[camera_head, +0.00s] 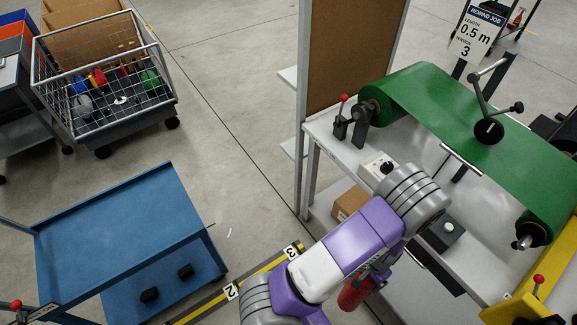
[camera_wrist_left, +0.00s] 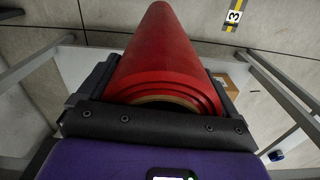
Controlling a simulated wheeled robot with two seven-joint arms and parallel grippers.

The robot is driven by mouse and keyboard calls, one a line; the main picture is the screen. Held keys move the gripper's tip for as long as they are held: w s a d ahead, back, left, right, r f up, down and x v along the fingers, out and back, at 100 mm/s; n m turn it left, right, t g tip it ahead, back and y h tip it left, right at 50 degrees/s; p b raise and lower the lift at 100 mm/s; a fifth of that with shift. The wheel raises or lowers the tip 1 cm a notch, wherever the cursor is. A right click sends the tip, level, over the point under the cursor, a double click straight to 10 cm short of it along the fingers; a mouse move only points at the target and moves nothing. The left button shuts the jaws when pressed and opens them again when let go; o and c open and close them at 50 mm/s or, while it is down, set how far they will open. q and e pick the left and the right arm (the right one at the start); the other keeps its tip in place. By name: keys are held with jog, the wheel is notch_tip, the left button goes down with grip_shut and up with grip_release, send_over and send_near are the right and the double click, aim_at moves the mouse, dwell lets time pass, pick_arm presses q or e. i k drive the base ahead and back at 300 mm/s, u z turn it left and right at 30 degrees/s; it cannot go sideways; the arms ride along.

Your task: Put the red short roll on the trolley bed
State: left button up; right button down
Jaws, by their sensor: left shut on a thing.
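The red short roll (camera_wrist_left: 160,55) is gripped in my left gripper (camera_wrist_left: 155,105); in the left wrist view it extends away from the jaws, its layered end and cardboard core nearest me. In the head view, part of the red roll (camera_head: 354,294) shows below my purple and white left arm, which hides most of the left gripper (camera_head: 372,276). The roll hangs in front of the bench, over the floor. The blue trolley bed (camera_head: 115,230) is at lower left, apart from the roll, and its visible top is bare. My right gripper is not in view.
A bench with a green roll (camera_head: 480,130), crank and red-knobbed levers stands at right, with a brown board (camera_head: 350,50) at its end. A wire cart (camera_head: 110,75) stands behind. Yellow-black floor tape (camera_head: 262,268) runs between.

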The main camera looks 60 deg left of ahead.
aim_at(121, 240)
jog(key=k, duration=1.6)
jog(key=u, duration=2.1)
